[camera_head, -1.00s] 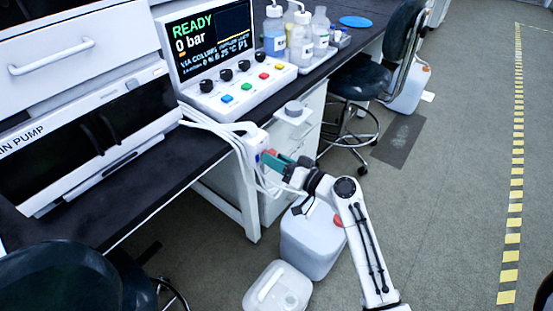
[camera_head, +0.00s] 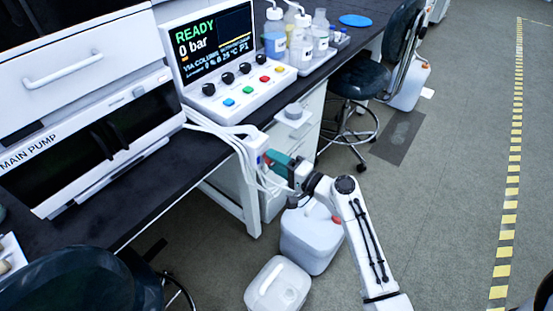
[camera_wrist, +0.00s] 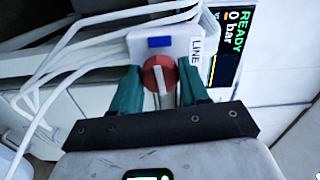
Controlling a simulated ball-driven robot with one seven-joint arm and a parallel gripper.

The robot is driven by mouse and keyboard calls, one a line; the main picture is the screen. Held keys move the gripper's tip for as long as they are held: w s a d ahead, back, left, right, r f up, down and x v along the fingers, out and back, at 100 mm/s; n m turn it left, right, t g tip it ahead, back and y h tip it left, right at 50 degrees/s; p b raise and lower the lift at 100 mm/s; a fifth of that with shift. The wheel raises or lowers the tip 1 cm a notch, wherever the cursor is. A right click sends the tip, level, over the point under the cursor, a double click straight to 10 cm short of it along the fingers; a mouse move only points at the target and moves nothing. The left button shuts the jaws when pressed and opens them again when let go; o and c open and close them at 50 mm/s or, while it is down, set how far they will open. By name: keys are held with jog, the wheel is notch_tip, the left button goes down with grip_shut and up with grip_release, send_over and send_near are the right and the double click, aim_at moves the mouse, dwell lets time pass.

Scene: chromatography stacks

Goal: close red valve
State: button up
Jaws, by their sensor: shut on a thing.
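The red valve (camera_wrist: 160,75) is a round red knob with a pale bar across its face, on a white box (camera_wrist: 190,42) marked LINE with a blue patch. In the wrist view the bar stands nearly upright in the picture. My gripper (camera_wrist: 162,88) has its two green fingers on either side of the knob and is shut on it. In the head view my gripper (camera_head: 275,160) reaches the white box (camera_head: 256,142) at the bench edge, and the knob is mostly hidden by the fingers.
White tubes (camera_head: 225,133) run from the box along the bench. A control unit (camera_head: 228,65) shows READY and 0 bar. White jugs (camera_head: 312,240) stand on the floor below my arm. A dark stool (camera_head: 360,80) is near the bench. The floor at the right is clear.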

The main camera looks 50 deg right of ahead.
jog(key=shift+m, duration=0.6)
jog(key=o, duration=1)
jog(key=shift+o, duration=0.2)
jog(key=shift+s, duration=0.1)
jog(key=s, duration=1)
jog(key=shift+s+d, duration=0.2)
jog(key=shift+s, duration=0.15)
